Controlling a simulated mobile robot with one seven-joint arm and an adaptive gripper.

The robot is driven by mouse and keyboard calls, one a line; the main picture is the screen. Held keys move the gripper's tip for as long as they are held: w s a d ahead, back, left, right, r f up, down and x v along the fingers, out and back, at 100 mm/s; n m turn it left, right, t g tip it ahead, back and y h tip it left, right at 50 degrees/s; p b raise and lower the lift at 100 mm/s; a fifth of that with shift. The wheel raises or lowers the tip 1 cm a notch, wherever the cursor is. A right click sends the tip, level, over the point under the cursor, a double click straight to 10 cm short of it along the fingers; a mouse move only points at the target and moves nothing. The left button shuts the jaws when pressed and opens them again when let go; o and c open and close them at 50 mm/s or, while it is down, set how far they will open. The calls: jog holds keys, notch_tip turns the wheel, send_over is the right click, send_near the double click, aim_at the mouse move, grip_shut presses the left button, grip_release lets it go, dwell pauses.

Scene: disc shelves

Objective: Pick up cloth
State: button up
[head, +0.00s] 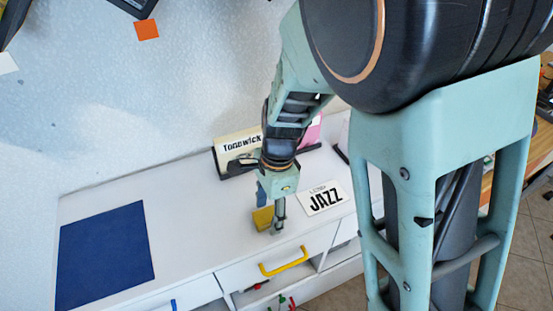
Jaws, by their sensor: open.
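My gripper (277,228) points down at the white cabinet top, near its front edge. It is open, and its fingers are small in this view. A small mustard-yellow piece (262,218), which may be the cloth, lies right beside the fingers on their left. I cannot tell whether it touches them or lies partly between them. A flat dark blue square (105,255) lies on the left of the cabinet top, well apart from my gripper; I cannot tell whether it is fabric or a mat.
A white JAZZ card (321,198) lies just right of my gripper. A rack with a "Tonnwick" sleeve (236,148) stands behind it. A yellow drawer handle (285,261) sticks out below the front edge. The white top (185,220) between blue square and gripper is clear.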

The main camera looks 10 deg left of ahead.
jog(key=shift+f, duration=0.3)
jog(key=shift+c, duration=0.7)
jog(key=c, duration=1)
jog(key=shift+r, duration=0.25)
